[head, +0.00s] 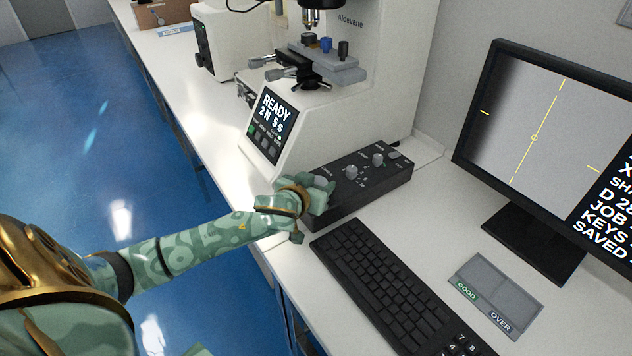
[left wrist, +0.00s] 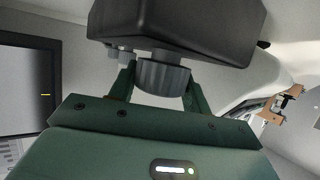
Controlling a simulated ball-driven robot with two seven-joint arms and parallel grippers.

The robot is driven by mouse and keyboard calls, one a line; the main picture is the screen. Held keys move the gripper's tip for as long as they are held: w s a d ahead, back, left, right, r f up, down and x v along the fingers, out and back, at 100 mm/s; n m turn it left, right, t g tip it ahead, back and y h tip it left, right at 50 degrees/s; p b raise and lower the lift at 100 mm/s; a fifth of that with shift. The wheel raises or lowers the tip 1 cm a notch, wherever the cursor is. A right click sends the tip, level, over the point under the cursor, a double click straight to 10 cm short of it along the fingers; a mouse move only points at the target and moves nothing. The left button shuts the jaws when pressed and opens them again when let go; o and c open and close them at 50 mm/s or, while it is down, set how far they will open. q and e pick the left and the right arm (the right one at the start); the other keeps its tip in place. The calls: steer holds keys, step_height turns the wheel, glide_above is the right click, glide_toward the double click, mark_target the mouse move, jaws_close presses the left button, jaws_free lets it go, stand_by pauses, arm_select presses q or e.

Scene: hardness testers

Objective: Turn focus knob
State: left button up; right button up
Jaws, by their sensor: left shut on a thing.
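The black control box (head: 343,183) lies on the white bench in front of the hardness tester (head: 309,137), with several grey knobs on its top. My left gripper (head: 318,193) is at the box's near left end, shut around the large grey focus knob there. In the left wrist view the ribbed grey knob (left wrist: 163,78) sits between the two green fingers (left wrist: 160,90), below the dark box (left wrist: 178,25). In the head view the fingers largely cover this knob, and its label is too small to read. My right gripper is not in view.
A black keyboard (head: 385,287) lies just right of my left gripper. A grey tray (head: 497,293) marked GOOD and OVER and a monitor (head: 545,140) with yellow lines stand further right. The tester's screen (head: 272,127) reads READY. Bare bench shows between box and monitor.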

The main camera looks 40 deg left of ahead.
arm_select(q)
steer(key=m+h+p, duration=0.1)
steer(key=h+p, duration=0.1)
steer(key=p, duration=0.1)
steer(key=shift+r+m, duration=0.35)
steer(key=shift+m, duration=0.05)
steer(key=shift+a+f+m+h+p, duration=0.1)
steer(key=shift+a+m+h+p, duration=0.05)
steer(key=shift+m+h+p, duration=0.75)
steer(key=shift+f+m+h, duration=0.1)
steer(key=shift+m+h, duration=0.3)
steer(key=shift+h, duration=0.3)
steer(key=shift+w+f+m+g+h+b, duration=0.15)
steer(key=shift+m+g+h+b, duration=0.15)
steer(key=shift+m+h+b, duration=0.35)
steer(key=shift+m+g+h+b, duration=0.6)
steer(key=shift+m+h+b, duration=0.2)
steer(key=shift+m+h, duration=0.7)
steer(key=shift+h, duration=0.25)
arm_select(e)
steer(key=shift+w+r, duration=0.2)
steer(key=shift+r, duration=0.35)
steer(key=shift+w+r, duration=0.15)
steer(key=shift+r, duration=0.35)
arm_select(q)
steer(key=shift+m+g, duration=0.25)
steer(key=shift+g, duration=0.05)
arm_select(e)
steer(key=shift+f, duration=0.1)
